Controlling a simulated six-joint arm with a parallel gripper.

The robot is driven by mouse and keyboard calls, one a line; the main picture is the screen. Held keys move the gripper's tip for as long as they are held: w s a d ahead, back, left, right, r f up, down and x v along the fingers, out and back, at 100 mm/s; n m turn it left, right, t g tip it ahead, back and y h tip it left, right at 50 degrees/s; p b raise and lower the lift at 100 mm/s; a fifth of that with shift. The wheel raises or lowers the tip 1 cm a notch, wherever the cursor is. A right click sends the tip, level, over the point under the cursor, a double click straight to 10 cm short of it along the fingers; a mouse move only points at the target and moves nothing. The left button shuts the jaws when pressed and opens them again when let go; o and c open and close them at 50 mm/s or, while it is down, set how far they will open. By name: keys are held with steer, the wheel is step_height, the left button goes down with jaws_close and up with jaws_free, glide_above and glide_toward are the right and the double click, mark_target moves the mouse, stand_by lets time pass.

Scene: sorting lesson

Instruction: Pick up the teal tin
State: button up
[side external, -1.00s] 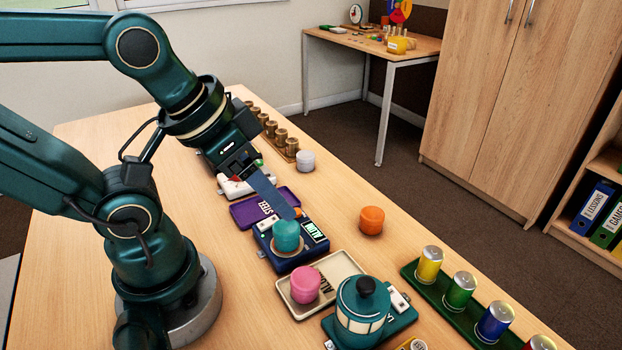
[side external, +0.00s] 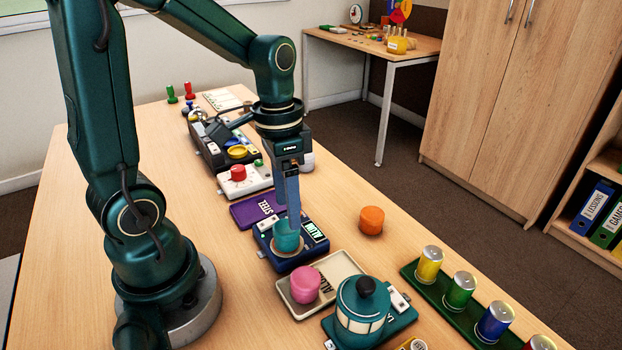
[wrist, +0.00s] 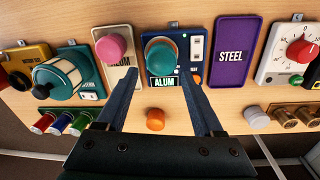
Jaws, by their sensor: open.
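The teal tin (side external: 284,240) stands upright on the round plate of a dark blue device (side external: 302,262) labelled ALUM. In the wrist view the teal tin (wrist: 160,54) shows near the top middle. My gripper (side external: 293,222) points down at the tin, and one finger covers part of it in the side view. In the wrist view my gripper (wrist: 160,74) is open, its two fingers reaching to either side of the tin's near part. Nothing is held. I cannot tell whether a finger touches the tin.
A pink tin (side external: 306,284) sits on a cream tray (side external: 336,266) in front. An orange tin (side external: 371,220) stands on bare table to the right. A purple STEEL tray (side external: 250,208) lies behind. A teal lantern-like pot (side external: 360,310) and a green can rack (side external: 412,272) are nearer the front.

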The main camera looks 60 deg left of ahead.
mark_target(287, 226)
steer(key=shift+s+a+f, duration=0.15)
steer(key=shift+f, duration=0.5)
steer(key=shift+d+f, duration=0.2)
steer(key=shift+f, duration=1.95)
jaws_close()
steer(key=shift+r, duration=0.2)
